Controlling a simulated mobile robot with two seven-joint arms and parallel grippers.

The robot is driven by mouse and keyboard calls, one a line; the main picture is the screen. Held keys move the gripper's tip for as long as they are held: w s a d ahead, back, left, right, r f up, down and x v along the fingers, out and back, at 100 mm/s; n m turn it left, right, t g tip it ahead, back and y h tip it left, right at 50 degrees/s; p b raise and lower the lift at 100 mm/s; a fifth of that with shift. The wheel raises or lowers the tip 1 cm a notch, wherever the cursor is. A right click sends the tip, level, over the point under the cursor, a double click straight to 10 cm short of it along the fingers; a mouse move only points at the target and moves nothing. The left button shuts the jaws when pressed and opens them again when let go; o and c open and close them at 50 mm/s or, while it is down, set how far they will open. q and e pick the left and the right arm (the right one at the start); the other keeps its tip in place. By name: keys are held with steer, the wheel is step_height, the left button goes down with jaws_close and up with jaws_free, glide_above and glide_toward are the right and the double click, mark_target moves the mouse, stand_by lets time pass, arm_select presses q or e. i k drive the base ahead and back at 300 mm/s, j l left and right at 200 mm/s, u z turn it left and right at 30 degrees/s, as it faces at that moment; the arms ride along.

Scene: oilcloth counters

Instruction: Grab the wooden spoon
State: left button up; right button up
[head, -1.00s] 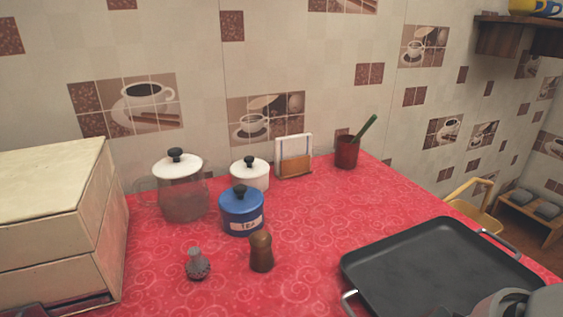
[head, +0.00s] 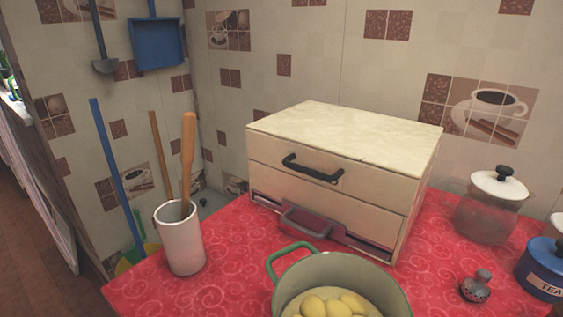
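A thick wooden handle (head: 188,150) stands upright in a white cylindrical holder (head: 182,243) near the left end of the red counter. It looks like the wooden spoon's handle; its lower end is hidden inside the holder. A thinner wooden stick (head: 160,150) shows just left of it; I cannot tell whether it stands in the holder or behind it. Neither of my grippers is in view.
A green-handled pot (head: 385,285) with several yellow potatoes stands at the front. Behind it is a cream drawer box (head: 345,190) with a lower handle (head: 305,222). A glass jar (head: 487,215), shaker (head: 476,287) and blue tea tin (head: 541,270) stand right. Red cloth around the holder is clear.

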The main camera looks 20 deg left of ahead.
mark_target(188, 118)
steer(key=k+u, duration=0.1)
steer(key=u, duration=0.6)
steer(key=k+j+u, duration=0.1)
steer(key=u, duration=0.25)
